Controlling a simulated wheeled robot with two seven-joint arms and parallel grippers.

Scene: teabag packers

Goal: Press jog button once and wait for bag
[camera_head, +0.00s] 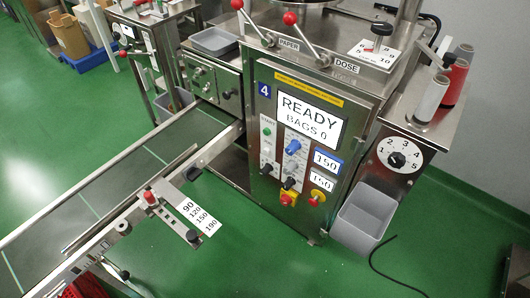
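The packing machine's control panel (298,150) faces me, marked with a blue 4. Its display (308,118) reads READY and BAGS 0. A green button (267,131) sits under a START label at the panel's left. Below it are small controls, including a dark knob (267,168). The other labels are too small to read, so I cannot tell which control is the jog button. Two small displays read 150. No bag shows in the grey bin (364,215) at the machine's right. Neither gripper is in view.
A red emergency stop (288,198) and a red-and-yellow switch (317,197) sit low on the panel. A dark conveyor (110,185) with a side rail runs to the left. A numbered dial (397,160) is at right. A black cable (385,268) lies on the green floor.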

